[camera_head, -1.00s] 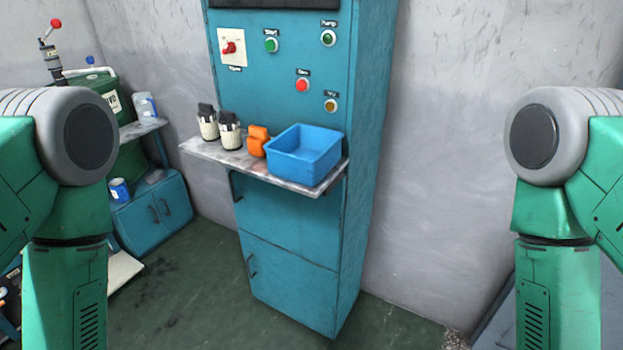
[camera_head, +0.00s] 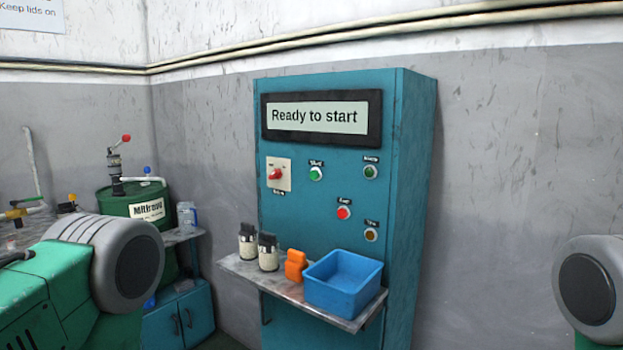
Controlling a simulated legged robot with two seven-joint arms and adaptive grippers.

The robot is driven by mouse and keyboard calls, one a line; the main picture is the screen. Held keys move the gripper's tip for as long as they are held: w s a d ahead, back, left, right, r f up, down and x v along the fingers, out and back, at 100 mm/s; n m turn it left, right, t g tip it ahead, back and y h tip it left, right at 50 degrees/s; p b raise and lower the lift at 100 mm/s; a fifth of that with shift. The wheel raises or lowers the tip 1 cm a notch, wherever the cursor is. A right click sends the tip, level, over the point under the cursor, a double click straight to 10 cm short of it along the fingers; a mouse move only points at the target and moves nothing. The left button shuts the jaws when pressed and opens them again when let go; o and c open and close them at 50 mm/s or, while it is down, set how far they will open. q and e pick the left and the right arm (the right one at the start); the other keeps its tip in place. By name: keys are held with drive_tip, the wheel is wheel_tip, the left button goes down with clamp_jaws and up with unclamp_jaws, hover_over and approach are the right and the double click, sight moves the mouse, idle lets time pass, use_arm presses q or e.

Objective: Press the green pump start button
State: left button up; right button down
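The teal control cabinet (camera_head: 345,115) stands ahead, slightly right of centre. Its screen (camera_head: 318,116) reads "Ready to start". A bright green button (camera_head: 316,173) sits below the screen, under a small label that seems to read "Start". To its right is a darker green round fitting (camera_head: 370,171), whose label looks like "Pump". I cannot tell from its look whether this is a lamp or a button. My upper arm parts show at the lower left and right edges. Neither gripper is in view, and nothing of mine touches the panel.
A red switch (camera_head: 275,175), a red button (camera_head: 344,212) and an amber fitting (camera_head: 371,234) share the panel. A shelf (camera_head: 243,267) juts out below with two dark-topped containers, an orange object (camera_head: 295,265) and a blue bin (camera_head: 343,284). A green drum (camera_head: 128,202) stands left.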

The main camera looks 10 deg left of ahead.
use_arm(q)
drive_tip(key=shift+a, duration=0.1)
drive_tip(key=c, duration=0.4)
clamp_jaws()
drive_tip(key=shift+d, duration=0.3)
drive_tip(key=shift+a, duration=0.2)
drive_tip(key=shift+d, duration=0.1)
